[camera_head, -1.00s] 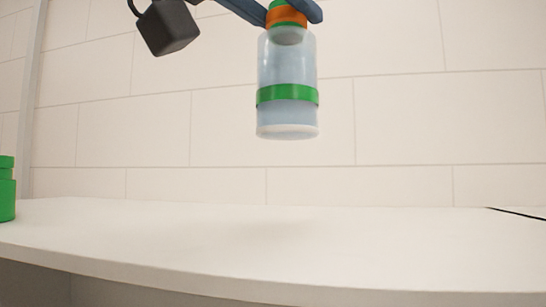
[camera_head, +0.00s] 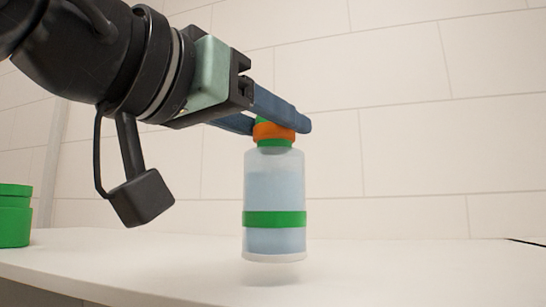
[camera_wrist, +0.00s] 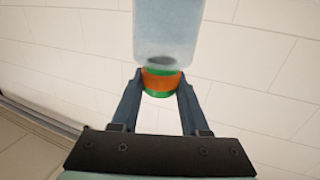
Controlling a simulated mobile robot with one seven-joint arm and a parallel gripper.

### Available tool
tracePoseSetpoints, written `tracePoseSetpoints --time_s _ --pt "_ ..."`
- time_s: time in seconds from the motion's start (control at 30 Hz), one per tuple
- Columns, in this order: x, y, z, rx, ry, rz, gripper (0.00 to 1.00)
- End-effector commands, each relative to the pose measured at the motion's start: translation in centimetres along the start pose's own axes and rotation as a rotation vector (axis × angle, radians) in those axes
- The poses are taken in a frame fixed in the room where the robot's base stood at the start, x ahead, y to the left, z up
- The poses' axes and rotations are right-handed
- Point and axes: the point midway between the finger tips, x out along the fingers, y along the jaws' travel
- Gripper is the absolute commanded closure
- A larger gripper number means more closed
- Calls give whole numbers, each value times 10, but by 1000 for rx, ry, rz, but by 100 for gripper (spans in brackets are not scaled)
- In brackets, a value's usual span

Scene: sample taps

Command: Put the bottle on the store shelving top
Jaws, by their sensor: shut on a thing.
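The bottle (camera_head: 274,190) is clear with pale blue contents, a green band and an orange and green neck. It hangs upright over a white flat top (camera_head: 400,275), with a faint shadow below its base. Its base looks just above the surface, but I cannot tell for certain whether they touch. My gripper (camera_head: 275,120) comes in from the upper left and is shut on the bottle's orange neck. In the wrist view, the two fingers (camera_wrist: 160,82) sit on either side of the orange ring, and the bottle's body (camera_wrist: 168,30) extends beyond them.
A green container (camera_head: 14,222) stands at the left edge of the white top. A tiled wall (camera_head: 420,150) rises behind. The surface around and right of the bottle is clear, with a dark line at the far right.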

Motion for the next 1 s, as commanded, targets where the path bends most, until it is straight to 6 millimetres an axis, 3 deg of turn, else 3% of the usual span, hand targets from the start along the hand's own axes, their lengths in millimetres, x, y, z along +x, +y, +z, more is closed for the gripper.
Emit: tracePoseSetpoints --time_s 0.03,0.13,0.57,0.6,0.7,0.73,1.0 --pt "0 0 12 0 3 -1 100" --pt "-1 0 20 0 4 0 100" --pt "0 0 23 1 4 1 100" --pt "0 0 22 1 2 1 48" --pt "0 0 22 1 2 0 30" --pt "0 0 22 1 2 0 25" --pt "0 0 21 1 2 0 25"
